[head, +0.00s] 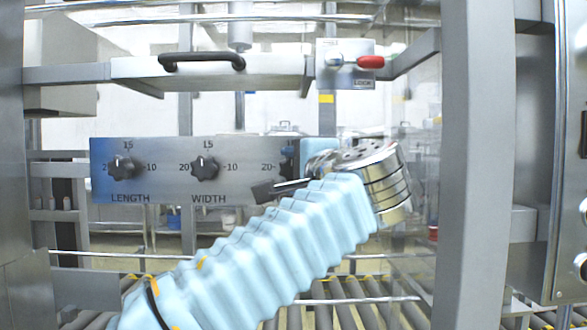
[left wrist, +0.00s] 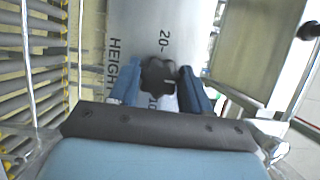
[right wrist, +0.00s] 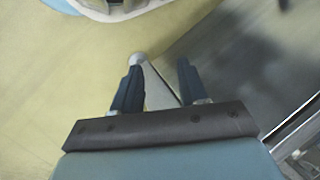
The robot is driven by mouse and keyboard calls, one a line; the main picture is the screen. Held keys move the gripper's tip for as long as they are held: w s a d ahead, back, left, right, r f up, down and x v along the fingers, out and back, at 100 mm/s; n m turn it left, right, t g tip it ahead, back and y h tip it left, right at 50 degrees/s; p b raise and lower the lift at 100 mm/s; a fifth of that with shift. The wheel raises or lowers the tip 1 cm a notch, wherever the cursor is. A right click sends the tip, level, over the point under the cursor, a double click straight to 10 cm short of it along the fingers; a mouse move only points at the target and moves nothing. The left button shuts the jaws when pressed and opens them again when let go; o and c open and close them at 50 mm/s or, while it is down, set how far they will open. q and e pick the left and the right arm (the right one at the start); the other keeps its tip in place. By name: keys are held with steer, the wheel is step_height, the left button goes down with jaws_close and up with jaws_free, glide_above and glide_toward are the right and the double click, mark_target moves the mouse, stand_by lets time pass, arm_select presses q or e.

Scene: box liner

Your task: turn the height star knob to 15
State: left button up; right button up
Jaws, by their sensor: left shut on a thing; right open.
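The black height star knob (left wrist: 158,77) shows in the left wrist view beside the word HEIGHT, with 20 above it and 10 below it in that picture. My left gripper (left wrist: 160,88) has one finger on each side of the knob and is shut on it. Which number the knob points to cannot be told. In the head view my left gripper (head: 290,165) is at the right end of the grey panel (head: 150,185), and it and the arm hide most of the height knob and its 15 mark. My right gripper (right wrist: 155,88) is open and empty in the right wrist view.
The length knob (head: 122,168) and the width knob (head: 205,168) sit left on the same panel. Above are a bar with a black handle (head: 202,58) and a red-tipped lock lever (head: 370,62). A grey post (head: 478,200) stands to the right. Rollers (head: 350,315) run below.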

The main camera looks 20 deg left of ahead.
arm_select(q)
steer(key=shift+f, duration=0.1)
steer(key=o, duration=1.1)
steer(key=shift+c, duration=0.2)
steer(key=b+v, duration=0.1)
steer(key=v, duration=1.2)
steer(key=shift+s+d, duration=0.25)
